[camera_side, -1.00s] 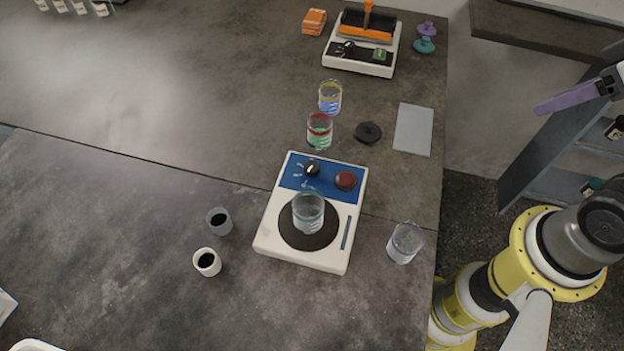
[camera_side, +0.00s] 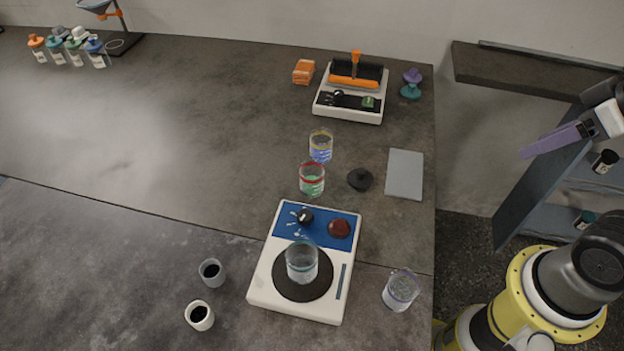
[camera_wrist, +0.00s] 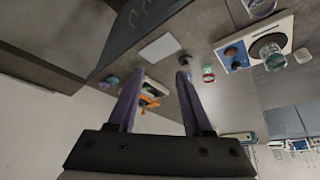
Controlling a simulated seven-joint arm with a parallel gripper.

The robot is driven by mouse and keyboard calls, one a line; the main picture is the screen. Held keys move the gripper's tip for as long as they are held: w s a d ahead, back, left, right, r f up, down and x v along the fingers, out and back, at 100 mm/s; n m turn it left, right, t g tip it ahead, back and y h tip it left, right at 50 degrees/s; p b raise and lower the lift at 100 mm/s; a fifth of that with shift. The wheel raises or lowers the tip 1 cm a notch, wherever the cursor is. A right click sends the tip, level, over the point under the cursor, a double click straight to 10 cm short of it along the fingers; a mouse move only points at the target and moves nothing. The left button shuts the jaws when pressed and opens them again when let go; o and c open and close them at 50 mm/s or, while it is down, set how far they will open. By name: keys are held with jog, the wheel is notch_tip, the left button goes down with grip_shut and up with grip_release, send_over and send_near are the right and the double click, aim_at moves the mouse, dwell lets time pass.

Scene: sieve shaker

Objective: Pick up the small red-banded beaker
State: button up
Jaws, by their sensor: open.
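The small red-banded beaker (camera_side: 312,181) stands upright on the bench, with green on its lower part. It stands just behind the white and blue stirrer-like device and in front of a yellow-banded beaker (camera_side: 321,146). In the wrist view the red-banded beaker (camera_wrist: 208,75) is small, to the right of the fingers. My gripper (camera_wrist: 160,80) has its two purple fingers apart with nothing held between them. In the side view my gripper (camera_side: 545,142) is at the far right, off the bench and well away from the beaker.
The device (camera_side: 262,283) carries a larger clear beaker (camera_side: 302,262). Another clear beaker (camera_side: 401,290) stands to its right. A black knob-like piece (camera_side: 360,179) and a grey pad (camera_side: 404,174) lie right of the red-banded beaker. A shelf unit (camera_side: 545,190) stands beyond the bench's right edge.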

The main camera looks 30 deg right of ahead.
dwell(0.3)
jog(key=o, duration=0.8)
jog(key=shift+c, duration=0.2)
